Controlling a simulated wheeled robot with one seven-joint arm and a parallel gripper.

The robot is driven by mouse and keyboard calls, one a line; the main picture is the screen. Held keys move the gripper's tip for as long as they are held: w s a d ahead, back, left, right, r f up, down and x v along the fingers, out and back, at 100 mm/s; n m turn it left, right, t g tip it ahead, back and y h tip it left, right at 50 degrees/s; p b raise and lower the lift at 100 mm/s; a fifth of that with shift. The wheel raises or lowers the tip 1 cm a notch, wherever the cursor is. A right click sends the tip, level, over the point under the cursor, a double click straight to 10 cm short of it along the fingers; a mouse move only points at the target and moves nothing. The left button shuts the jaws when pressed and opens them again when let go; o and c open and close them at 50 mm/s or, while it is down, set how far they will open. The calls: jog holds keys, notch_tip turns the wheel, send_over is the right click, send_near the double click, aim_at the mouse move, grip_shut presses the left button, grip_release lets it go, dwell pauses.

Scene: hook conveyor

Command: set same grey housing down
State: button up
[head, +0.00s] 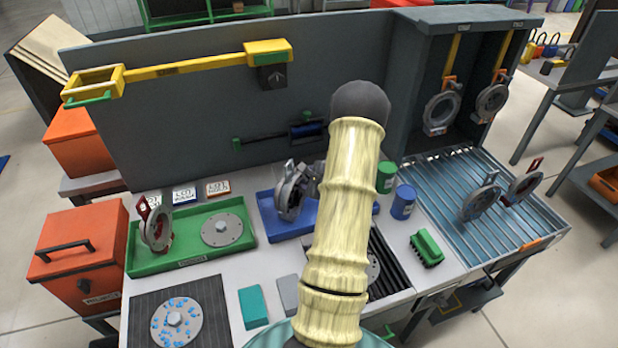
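A grey ring-shaped housing (290,190) stands near upright, slightly tilted, at the blue tray (268,226) in the middle of the bench. I cannot tell whether its lower edge touches the tray. My gripper (312,173) is right beside the housing's upper right side, at the far end of my pale-sleeved arm. The arm hides most of the gripper, and its fingers do not show clearly, so their grip on the housing is unclear. Other grey housings stand on the slatted conveyor (430,188) at right and hang on hooks (442,105) in the dark cabinet.
A green tray (190,262) at left holds a housing with red parts (155,226) and a flat grey disc (222,230). Green (386,178) and blue (403,202) cans and a green brush (426,248) stand right of my arm. A tall grey panel (190,130) backs the bench.

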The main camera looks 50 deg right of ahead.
jog(key=shift+r, duration=0.1)
jog(key=v, duration=1.2)
jog(key=shift+b, duration=0.3)
jog(key=w+a+r+n+g+y, duration=0.1)
jog(key=w+a+r+n+g, duration=0.15)
jog(key=a+n, duration=0.55)
jog(key=w+a+r+n+g, duration=0.15)
jog(key=w+a+n, duration=0.35)
jog(key=a, duration=0.5)
jog(key=s+a+r+n+g+y, duration=0.1)
jog(key=s+a+n, duration=0.4)
jog(key=a, duration=0.5)
jog(key=s+a+r+n+g+y, duration=0.1)
jog(key=s+a+n+g, duration=0.2)
jog(key=a+n, duration=0.7)
jog(key=shift+s+a+r+n, duration=0.3)
jog(key=shift+s+a+r, duration=0.15)
jog(key=shift+s, duration=0.4)
